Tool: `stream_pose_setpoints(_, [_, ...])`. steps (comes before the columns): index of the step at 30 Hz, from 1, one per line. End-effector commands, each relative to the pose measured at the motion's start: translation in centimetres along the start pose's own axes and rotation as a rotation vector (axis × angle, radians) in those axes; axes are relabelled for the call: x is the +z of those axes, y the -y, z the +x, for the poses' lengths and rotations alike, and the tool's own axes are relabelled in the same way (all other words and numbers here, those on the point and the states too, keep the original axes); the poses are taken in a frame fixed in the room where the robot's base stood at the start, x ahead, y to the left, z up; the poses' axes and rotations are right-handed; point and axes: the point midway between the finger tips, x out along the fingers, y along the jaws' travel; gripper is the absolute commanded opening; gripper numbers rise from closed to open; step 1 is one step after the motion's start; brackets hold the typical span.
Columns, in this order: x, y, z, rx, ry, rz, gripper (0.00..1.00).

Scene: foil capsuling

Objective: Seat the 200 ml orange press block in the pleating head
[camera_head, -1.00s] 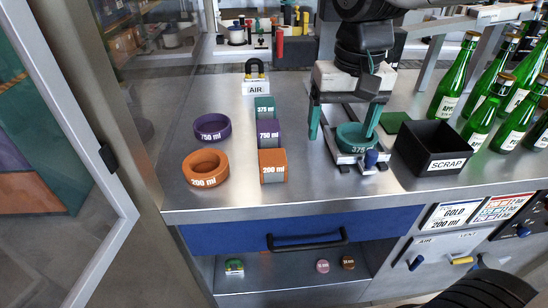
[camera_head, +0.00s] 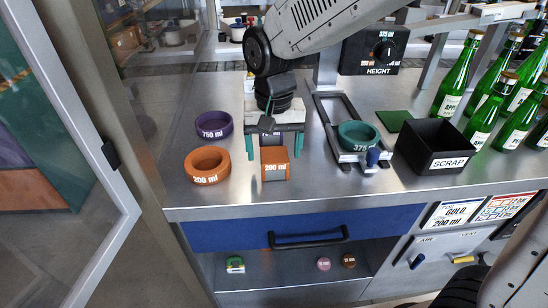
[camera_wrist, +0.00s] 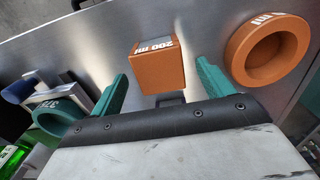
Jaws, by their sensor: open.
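The orange 200 ml press block (camera_head: 275,164) stands on the steel bench near its front edge. It also shows in the wrist view (camera_wrist: 157,66), label readable. My gripper (camera_head: 274,156) is open, with a teal finger on each side of the block. In the wrist view my gripper (camera_wrist: 162,74) has clear gaps between both fingers and the block. A box with a HEIGHT knob (camera_head: 375,52) stands at the back; I cannot tell whether it belongs to the pleating head, which I cannot otherwise make out.
An orange 200 ml ring (camera_head: 207,166) and a purple 750 ml ring (camera_head: 213,124) lie left of the block. A teal 375 ring (camera_head: 357,135) sits in a slide frame on the right, beside a black SCRAP bin (camera_head: 436,147). Green bottles (camera_head: 458,75) stand at right.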

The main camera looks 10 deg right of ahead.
Motion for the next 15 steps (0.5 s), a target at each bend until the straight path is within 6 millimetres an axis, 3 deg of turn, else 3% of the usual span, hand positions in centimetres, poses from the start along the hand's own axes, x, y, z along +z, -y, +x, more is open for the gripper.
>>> stream_pose_setpoints(9, [0.01,0.0,0.7,0.0,0.0,0.0,0.8])
stream_pose_setpoints(15, [0.01,0.0,0.68,0.0,0.0,0.0,0.29])
